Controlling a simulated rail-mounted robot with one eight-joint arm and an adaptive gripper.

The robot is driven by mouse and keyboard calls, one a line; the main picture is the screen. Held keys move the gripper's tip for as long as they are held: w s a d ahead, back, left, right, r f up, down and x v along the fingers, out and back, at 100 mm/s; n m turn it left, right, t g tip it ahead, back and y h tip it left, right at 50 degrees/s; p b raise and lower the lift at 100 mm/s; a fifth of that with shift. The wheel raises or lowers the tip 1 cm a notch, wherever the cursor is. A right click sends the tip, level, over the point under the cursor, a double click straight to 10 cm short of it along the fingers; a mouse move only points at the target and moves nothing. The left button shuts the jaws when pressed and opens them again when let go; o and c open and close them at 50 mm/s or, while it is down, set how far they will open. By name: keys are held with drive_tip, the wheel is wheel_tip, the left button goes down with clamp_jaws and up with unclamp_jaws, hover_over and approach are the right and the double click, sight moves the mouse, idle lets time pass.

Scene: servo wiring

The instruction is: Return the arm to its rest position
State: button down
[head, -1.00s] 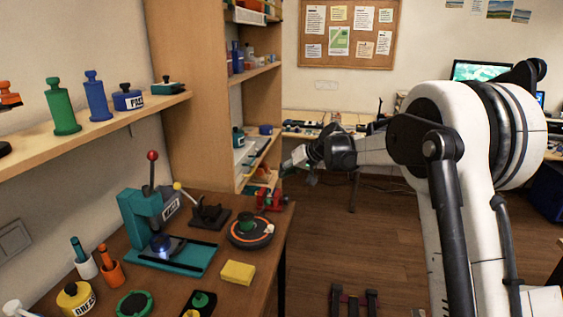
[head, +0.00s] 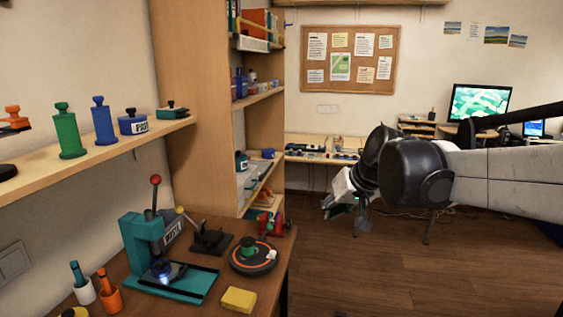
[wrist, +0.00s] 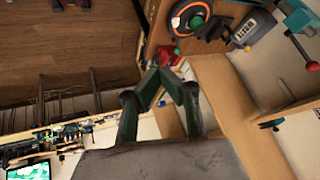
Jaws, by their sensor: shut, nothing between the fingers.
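My arm (head: 500,180) reaches in from the right in the head view, its white link roughly level. My gripper (head: 333,208) hangs in the open space right of the workbench, angled down and left. In the wrist view my gripper (wrist: 160,72) shows two dark green fingers that converge at their tips, shut with nothing held. The gripper is apart from the bench and the shelves.
The workbench (head: 215,300) at lower left carries a teal press (head: 150,250), a round orange-ringed stand (head: 252,258) and a yellow sponge (head: 238,300). A tall wooden shelf unit (head: 200,100) stands behind it. The floor (head: 400,270) is clear below the arm.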

drive_tip(key=s+d+f+h, duration=0.1)
drive_tip(key=s+d+f, duration=0.1)
drive_tip(key=s, duration=0.6)
drive_tip(key=s+d+f+m+h, duration=0.1)
drive_tip(key=s+d+f, duration=0.2)
drive_tip(key=s, duration=0.5)
drive_tip(key=s+d+f+h, duration=0.1)
drive_tip(key=s+d+f, duration=0.2)
drive_tip(key=s, duration=0.6)
drive_tip(key=shift+d+m+t+h, duration=0.2)
drive_tip(key=shift+m+t+h, duration=0.1)
drive_tip(key=shift+t+h, duration=0.1)
